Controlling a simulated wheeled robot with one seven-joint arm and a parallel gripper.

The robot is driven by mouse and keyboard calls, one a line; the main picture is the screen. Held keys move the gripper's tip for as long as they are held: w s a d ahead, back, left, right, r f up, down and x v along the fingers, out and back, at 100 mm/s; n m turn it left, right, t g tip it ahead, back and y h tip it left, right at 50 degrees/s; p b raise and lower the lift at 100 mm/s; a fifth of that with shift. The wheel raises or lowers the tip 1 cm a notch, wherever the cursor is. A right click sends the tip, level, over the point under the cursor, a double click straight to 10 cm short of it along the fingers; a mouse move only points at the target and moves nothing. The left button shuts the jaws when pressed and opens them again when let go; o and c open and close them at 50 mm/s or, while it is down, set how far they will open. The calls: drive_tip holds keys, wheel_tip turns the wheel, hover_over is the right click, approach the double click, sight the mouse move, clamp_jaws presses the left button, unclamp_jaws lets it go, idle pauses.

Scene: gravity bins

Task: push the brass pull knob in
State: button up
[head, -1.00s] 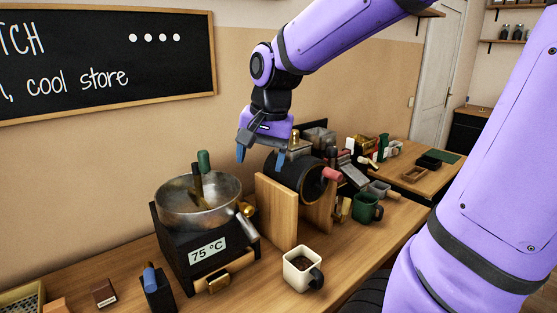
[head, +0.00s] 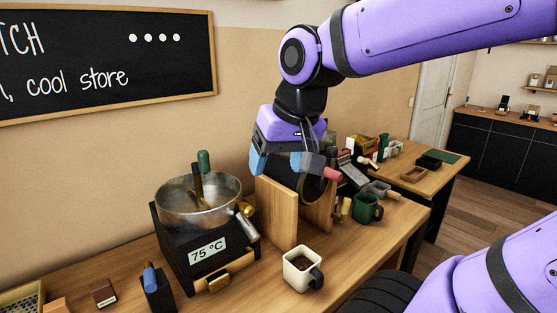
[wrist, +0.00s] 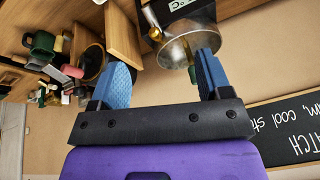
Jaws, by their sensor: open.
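Several brass parts show, and I cannot tell for sure which is the pull knob. A brass knob (head: 247,211) sits at the right rim of the steel bowl machine. A brass piece (head: 219,281) is low on the machine's front, by a wooden handle. Another brass piece (head: 345,207) is at the right of the dark drum with wooden side boards. My gripper (head: 285,163), open and empty, hangs above and in front of the drum, its blue fingers apart. In the wrist view my gripper (wrist: 163,68) points toward the counter, and a brass knob (wrist: 155,33) shows beyond the fingers.
The steel bowl (head: 180,213) holds a green-handled tool. Wooden side boards (head: 277,213) flank the drum. A white mug (head: 301,271) stands in front, and a green mug (head: 367,208) stands right of the drum. Clutter fills the counter behind. The front counter edge has some bare wood.

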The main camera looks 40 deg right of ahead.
drive_tip(key=shift+w, duration=0.1)
drive_tip(key=m+g, duration=0.4)
drive_tip(key=m, duration=1.1)
hover_over(246, 204)
wheel_tip(246, 204, down, 12)
drive_tip(key=shift+r, duration=0.15)
wheel_tip(246, 204, down, 10)
drive_tip(key=shift+f, duration=0.1)
drive_tip(key=shift+c, duration=0.2)
